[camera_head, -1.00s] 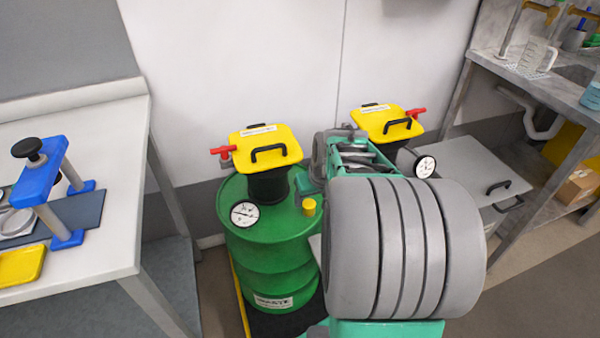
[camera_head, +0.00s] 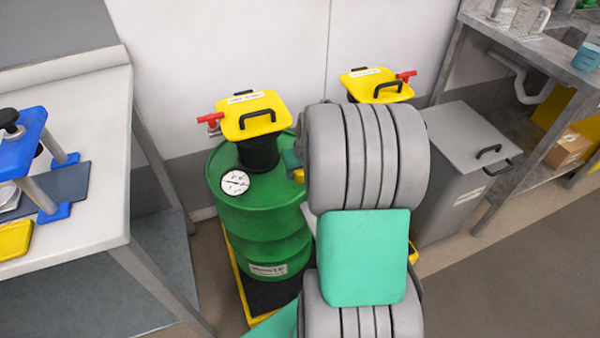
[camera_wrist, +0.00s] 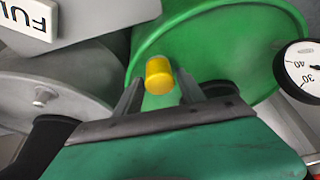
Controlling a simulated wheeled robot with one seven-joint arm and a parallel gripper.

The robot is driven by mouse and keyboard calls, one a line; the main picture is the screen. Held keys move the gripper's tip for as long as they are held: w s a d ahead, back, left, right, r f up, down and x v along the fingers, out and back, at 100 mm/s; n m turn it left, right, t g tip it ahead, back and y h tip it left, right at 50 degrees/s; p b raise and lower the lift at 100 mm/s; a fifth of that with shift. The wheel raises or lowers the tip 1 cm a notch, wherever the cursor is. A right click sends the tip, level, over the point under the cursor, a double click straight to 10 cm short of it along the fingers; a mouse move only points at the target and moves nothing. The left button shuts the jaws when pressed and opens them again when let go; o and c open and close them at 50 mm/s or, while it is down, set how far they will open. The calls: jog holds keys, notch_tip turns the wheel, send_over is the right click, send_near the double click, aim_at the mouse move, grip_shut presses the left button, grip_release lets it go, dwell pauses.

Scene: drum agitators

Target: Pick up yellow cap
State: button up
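The yellow cap (camera_wrist: 159,75) stands on the green drum top, near its rim, in the wrist view. My gripper (camera_wrist: 158,84) is open, with one dark finger on each side of the cap and the cap showing between the fingertips. Narrow gaps seem to show beside the cap, so I cannot tell of any contact. In the head view only a small part of the yellow cap (camera_head: 298,175) shows at the right of the green drum (camera_head: 262,208); my arm hides the rest and most of my gripper.
A yellow-lidded black pump with a red handle (camera_head: 207,118) and a dial gauge (camera_head: 235,183) stand on the green drum. A grey drum (camera_wrist: 60,85) lies left in the wrist view. A white table (camera_head: 95,190) is at left, a grey bin (camera_head: 455,170) at right.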

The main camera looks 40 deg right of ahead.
grip_shut()
jog(key=shift+r, duration=0.1)
dwell(0.3)
